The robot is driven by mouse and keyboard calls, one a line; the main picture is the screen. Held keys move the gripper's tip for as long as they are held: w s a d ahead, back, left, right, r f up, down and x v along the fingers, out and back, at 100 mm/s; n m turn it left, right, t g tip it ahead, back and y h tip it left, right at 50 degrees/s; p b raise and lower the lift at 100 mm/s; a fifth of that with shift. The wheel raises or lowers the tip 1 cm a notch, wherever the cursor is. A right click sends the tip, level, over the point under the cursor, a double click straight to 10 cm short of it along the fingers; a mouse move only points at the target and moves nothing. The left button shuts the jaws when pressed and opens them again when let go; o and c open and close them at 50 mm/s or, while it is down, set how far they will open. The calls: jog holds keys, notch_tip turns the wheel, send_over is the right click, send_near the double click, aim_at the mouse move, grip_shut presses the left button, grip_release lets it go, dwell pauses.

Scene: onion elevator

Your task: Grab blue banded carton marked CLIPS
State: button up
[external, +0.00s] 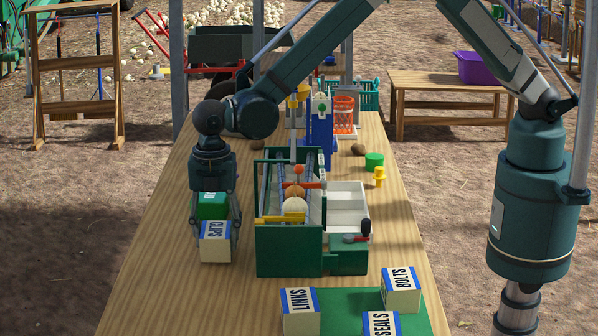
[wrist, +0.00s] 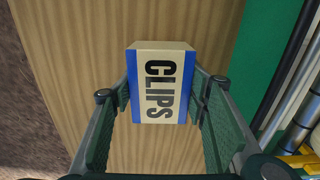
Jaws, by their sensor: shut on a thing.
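The cream carton with blue bands marked CLIPS (external: 215,246) is at the left side of the wooden table, left of the green onion elevator. In the wrist view the carton (wrist: 160,85) shows its label, with a blue band along each side. My gripper (external: 215,232) points down over it, and the fingers (wrist: 163,110) are shut on the carton's two banded sides. I cannot tell whether the carton rests on the table or is slightly above it.
The green elevator (external: 290,250) stands close to the right of my gripper. Cartons marked LINKS (external: 300,315), BOLTS (external: 401,290) and SEALS (external: 381,324) are at the front on a green mat (external: 345,302). A green block (external: 374,162) and a yellow piece (external: 379,176) stand farther back.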

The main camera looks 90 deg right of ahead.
aim_at(216, 229)
notch_tip(216, 229, up, 9)
jog(key=shift+f, duration=0.2)
